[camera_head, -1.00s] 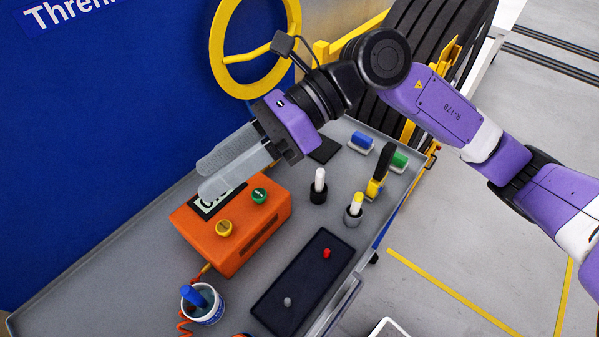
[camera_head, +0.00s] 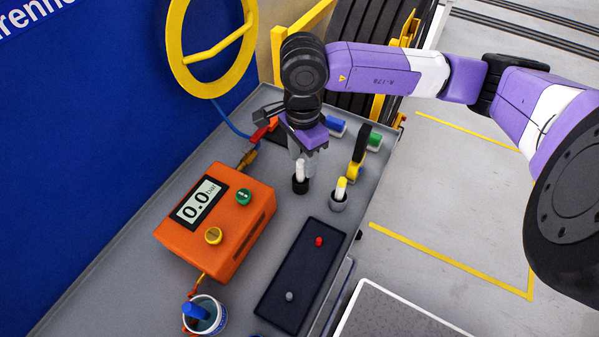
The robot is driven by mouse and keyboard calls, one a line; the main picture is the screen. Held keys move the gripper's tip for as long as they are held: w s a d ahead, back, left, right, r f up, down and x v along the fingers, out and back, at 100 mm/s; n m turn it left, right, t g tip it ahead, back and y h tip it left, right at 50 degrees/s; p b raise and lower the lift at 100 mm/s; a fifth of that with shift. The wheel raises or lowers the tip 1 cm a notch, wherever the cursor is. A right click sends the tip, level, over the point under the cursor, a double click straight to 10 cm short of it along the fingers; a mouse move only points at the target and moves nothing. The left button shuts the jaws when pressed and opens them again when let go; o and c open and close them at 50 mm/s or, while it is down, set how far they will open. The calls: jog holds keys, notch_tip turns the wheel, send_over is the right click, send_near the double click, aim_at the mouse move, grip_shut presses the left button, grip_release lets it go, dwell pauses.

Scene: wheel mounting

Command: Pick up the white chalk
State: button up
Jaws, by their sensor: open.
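The white chalk (camera_head: 300,170) stands upright in a small black holder (camera_head: 300,185) on the grey bench top. My gripper (camera_head: 302,168) points down over it, with its grey fingers open. The fingertips are at the chalk's upper part, one seen to each side of it. I cannot tell whether they touch it.
An orange gauge box (camera_head: 226,256) reading 0.0 stands to the left. A yellow-and-black tool (camera_head: 358,160) and blue (camera_head: 337,126) and green (camera_head: 374,141) blocks are close on the right. A dark tray (camera_head: 273,291) and a cup (camera_head: 214,329) are in front.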

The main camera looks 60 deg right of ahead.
aim_at(301, 170)
jog(key=shift+w+d+f+p, duration=0.15)
jog(key=shift+f+p, duration=0.5)
jog(key=shift+f, duration=1.8)
grip_shut()
